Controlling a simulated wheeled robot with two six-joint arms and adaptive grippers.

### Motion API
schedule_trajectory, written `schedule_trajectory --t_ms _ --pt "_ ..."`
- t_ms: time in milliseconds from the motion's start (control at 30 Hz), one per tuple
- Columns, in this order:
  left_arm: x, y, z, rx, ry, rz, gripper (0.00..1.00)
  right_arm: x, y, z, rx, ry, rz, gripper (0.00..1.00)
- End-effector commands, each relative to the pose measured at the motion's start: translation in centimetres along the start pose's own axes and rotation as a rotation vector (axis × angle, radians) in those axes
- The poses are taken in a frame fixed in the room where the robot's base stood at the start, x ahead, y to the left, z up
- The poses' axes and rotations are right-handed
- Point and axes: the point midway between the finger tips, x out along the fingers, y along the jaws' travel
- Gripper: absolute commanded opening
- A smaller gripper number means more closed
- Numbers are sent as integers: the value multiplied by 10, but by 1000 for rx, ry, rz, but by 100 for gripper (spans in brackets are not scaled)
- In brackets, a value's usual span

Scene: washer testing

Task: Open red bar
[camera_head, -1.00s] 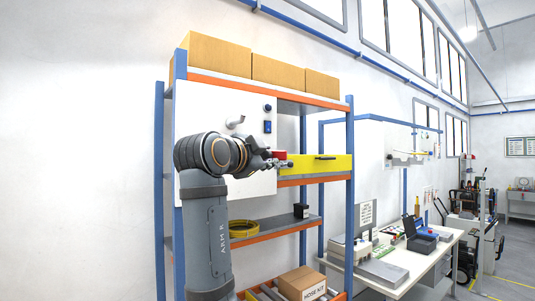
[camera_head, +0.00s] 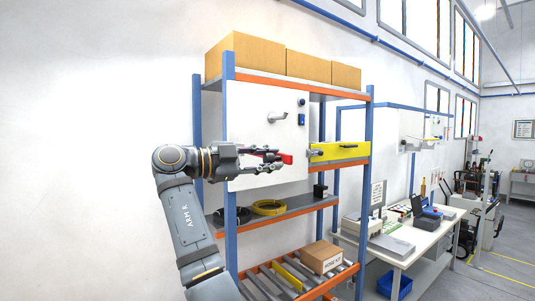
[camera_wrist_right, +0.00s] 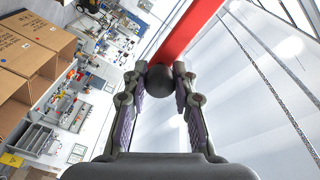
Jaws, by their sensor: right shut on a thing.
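The red bar (camera_head: 287,158) shows as a short red piece at the fingertips of my right gripper (camera_head: 276,159), in front of the white panel on the shelf rack. In the right wrist view the red bar (camera_wrist_right: 186,32) runs up to the top edge from a dark round knob (camera_wrist_right: 160,80). The fingers of my right gripper (camera_wrist_right: 161,88) are closed around this knob at its near end. In the head view the red bar is left of the yellow box (camera_head: 342,152), with a gap between them. My left gripper is not in view.
The blue and orange rack (camera_head: 230,110) holds cardboard boxes (camera_head: 308,66) on top. The white panel (camera_head: 245,120) carries a grey lever (camera_head: 277,116). A white workbench (camera_head: 415,235) stands to the right.

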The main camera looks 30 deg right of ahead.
Motion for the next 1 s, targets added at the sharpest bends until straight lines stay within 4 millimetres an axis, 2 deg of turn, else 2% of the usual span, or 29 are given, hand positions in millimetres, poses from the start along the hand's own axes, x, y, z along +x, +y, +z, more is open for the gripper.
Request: schedule_trajectory --t_ms 500,533,700,1000 --pt "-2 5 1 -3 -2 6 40 1 -2 -1 3 18 9 0" --pt "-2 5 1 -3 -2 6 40 1 -2 -1 3 18 9 29" --pt "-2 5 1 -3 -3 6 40 1 -1 -1 2 17 9 50" --pt "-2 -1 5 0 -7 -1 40 -1 -1 0 0 15 10 50"
